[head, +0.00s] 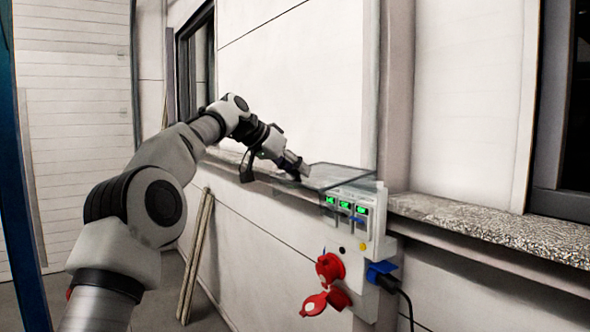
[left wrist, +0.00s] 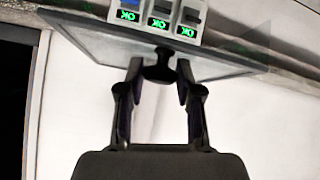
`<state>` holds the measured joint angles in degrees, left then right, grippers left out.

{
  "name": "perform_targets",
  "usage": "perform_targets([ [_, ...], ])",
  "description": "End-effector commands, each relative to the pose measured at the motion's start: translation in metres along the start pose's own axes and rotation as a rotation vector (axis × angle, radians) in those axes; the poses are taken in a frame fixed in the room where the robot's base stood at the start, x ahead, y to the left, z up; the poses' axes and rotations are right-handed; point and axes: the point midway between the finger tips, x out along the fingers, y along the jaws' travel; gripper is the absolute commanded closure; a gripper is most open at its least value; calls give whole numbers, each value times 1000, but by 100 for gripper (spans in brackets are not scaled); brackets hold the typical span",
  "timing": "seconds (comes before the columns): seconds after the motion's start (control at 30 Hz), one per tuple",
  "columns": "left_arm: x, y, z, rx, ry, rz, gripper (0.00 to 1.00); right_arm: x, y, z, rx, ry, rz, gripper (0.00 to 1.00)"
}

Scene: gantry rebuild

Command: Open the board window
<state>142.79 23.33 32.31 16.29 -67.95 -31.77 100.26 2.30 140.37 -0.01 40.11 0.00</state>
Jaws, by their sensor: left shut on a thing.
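The board window (head: 345,175) is a clear, dark-edged cover at the top of the grey-white electrical board (head: 373,225). It stands swung up, sticking out roughly level above the row of switches. In the left wrist view the window (left wrist: 100,42) spans the top, with a dark knob (left wrist: 158,70) at its edge. My left gripper (head: 303,172) is at the window's outer edge, shut on the knob. The fingers (left wrist: 159,75) sit on either side of it. My right gripper is not in view.
Several switches with green OK labels (head: 345,205) sit under the window. Red sockets (head: 328,280) and a blue plug (head: 380,270) with a black cable are below. A stone ledge (head: 490,225) runs along the wall. Wooden strips (head: 195,255) lean at left.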

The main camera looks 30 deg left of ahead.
Motion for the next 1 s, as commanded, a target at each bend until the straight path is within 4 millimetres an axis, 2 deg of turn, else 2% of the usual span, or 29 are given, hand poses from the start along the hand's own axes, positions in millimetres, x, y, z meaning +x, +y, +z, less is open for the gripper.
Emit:
perform_targets([
  [0.1,2,0,2,-1,-7,3,100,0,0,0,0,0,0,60],
  [0.13,2,0,2,-1,-8,3,62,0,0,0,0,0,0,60],
  [0.2,2,0,2,-1,-7,3,40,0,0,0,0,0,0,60],
  [0.57,-4,0,1,0,-2,2,40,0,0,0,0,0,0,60],
  [0.67,-19,0,0,0,0,3,40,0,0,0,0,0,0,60],
  [1.0,-100,0,0,0,-2,2,40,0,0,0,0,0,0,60],
])
